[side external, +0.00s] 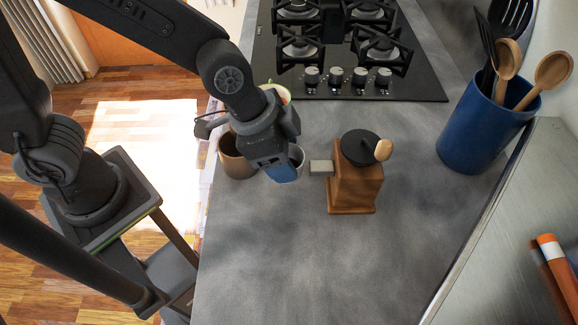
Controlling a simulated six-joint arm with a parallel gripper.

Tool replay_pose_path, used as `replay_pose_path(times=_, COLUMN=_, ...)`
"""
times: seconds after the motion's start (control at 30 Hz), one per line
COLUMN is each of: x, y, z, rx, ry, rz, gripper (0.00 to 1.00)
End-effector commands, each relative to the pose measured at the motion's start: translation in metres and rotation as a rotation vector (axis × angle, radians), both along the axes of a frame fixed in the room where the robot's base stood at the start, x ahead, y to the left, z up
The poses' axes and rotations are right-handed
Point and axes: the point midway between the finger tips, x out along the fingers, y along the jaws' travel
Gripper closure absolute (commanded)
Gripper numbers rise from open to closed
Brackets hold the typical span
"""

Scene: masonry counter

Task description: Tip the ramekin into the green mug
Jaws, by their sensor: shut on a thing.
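My gripper (272,160) points down over the counter's left part, left of the wooden grinder. It is shut on a small cup-like thing, blue outside with a pale rim (299,154), which I take to be the ramekin; the gripper hides much of it. I cannot see what is inside it. A vessel with a pale inside and a green edge (284,94), likely the green mug, shows behind my wrist, toward the hob. My arm hides most of it.
A brown cup (236,160) stands just left of my gripper, near the counter's left edge. A wooden grinder (354,185) with a grey block at its side stands to the right. Behind is a gas hob (420,85); a blue utensil crock (478,135) is far right. The front counter is clear.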

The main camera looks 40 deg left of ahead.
Motion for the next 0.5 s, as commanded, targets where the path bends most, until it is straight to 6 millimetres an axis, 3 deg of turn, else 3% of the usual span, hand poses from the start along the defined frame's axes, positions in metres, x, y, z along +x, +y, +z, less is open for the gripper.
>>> replay_pose_path(times=0.2, x=0.001, y=0.000, z=0.049, rx=-0.003, ry=-0.004, rz=-0.001, gripper=0.70)
replay_pose_path(times=0.5, x=0.005, y=0.004, z=0.082, rx=0.001, ry=-0.001, rz=0.019, gripper=0.70)
